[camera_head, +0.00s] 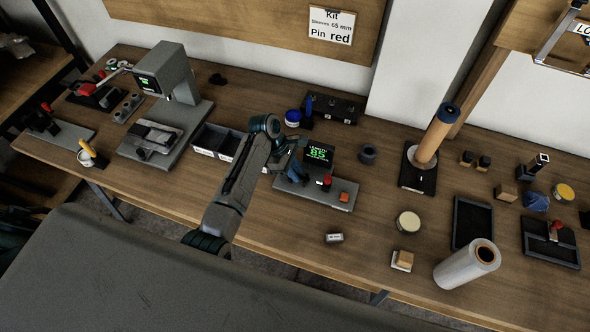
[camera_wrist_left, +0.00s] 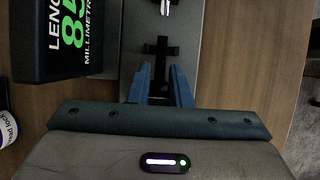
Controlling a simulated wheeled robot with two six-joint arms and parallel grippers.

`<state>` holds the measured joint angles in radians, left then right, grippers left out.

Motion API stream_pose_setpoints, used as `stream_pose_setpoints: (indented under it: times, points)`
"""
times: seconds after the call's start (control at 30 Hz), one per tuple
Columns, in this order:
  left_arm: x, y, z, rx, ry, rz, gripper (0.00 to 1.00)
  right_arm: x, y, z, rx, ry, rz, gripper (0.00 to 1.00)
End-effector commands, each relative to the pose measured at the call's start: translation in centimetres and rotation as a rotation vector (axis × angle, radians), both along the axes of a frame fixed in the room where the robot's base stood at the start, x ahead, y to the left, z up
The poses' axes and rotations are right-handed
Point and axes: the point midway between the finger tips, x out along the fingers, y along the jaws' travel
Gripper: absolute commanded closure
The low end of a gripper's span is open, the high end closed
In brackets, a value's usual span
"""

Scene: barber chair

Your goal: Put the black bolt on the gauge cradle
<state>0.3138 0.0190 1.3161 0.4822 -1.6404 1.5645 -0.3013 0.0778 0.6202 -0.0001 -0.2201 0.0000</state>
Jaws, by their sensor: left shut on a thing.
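The gauge is a grey base (camera_head: 300,194) with a black display box (camera_head: 319,153) reading "LENGTH 85" in green. The display also shows at the upper left of the left wrist view (camera_wrist_left: 62,38). My left gripper (camera_head: 297,174) is low over the left part of the gauge base, beside the display. In the left wrist view its blue fingers (camera_wrist_left: 160,88) are closed around a dark piece between them. A black cross-shaped part (camera_wrist_left: 160,50) lies just beyond the fingertips on the grey base. I cannot tell where the bolt ends and the cradle begins. My right gripper is out of view.
The gauge base carries a red knob (camera_head: 326,181) and an orange block (camera_head: 344,197).

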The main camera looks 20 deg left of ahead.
Motion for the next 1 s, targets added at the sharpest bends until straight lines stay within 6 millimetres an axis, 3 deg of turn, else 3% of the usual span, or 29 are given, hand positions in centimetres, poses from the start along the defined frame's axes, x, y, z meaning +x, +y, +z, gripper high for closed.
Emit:
stream_pose_setpoints:
  times: [0.03, 0.07, 0.13, 0.17, 0.57, 1.0]
  points:
    - [0.0, 0.0, -0.1, 0.0, 0.001, 0.0, 1.0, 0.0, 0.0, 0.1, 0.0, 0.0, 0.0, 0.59]
    - [0.0, 0.0, -0.1, 0.0, 0.0, 0.0, 0.76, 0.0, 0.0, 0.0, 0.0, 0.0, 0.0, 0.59]
    - [0.0, 0.0, -0.1, 0.0, 0.0, 0.0, 0.62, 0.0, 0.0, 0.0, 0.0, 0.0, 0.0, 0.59]
    - [0.0, 0.0, -0.1, 0.0, 0.0, 0.0, 0.6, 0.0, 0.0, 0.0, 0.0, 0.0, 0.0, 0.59]
    - [0.1, 0.4, 0.7, 0.0, -0.002, 0.001, 0.6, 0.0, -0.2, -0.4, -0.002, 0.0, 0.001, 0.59]
    - [0.2, 4.3, 8.4, 0.002, -0.003, 0.0, 0.6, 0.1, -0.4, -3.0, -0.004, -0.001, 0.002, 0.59]
